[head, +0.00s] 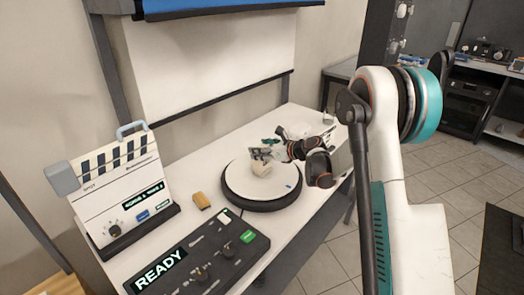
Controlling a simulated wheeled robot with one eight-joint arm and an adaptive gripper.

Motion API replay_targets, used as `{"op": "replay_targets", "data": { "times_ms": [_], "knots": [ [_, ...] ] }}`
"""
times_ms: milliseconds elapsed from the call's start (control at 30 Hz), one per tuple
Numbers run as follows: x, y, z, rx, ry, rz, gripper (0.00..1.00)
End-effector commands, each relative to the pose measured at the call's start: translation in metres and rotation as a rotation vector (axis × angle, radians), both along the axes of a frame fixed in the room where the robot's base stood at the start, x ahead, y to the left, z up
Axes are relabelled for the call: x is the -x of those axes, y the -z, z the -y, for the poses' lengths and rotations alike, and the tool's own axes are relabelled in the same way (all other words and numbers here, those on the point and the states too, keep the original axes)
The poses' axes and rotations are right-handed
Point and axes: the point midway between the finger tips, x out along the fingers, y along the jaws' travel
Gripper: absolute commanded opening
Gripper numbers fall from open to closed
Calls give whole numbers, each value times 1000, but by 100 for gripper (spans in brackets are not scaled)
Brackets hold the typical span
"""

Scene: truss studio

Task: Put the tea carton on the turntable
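The turntable (238,201) is a round white disc with a dark rim on the white table. My gripper (263,158) is over its middle, coming in from the right. A small cream, box-like thing (261,169) shows right below the fingers, on or just above the disc; it may be the tea carton, but no label is legible. The fingers are at its top; I cannot tell whether they grip it or only touch it. A small tan-yellow block (201,200) lies on the table left of the turntable.
A control panel reading READY (210,257) lies at the table's front. A large clapperboard-like device (124,190) stands at the left. Small items (328,118) sit at the table's far right end.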

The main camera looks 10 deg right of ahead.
Motion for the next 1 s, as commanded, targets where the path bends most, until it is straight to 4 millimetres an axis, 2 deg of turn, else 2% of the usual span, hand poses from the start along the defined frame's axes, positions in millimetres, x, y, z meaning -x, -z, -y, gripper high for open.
{"op": "replay_targets", "data": {
  "times_ms": [133, 167, 233, 667, 767, 1000],
  "knots": [
    [0, 3, 0, 0, 0, 0, 16],
    [0, 3, 0, 0, 0, 0, 58],
    [0, 2, 0, 0, 0, 0, 74],
    [0, -1, 0, 0, 0, 0, 74],
    [8, -5, 7, 0, 1, 0, 74],
    [43, -25, 32, -1, 3, -1, 74]
  ]
}}
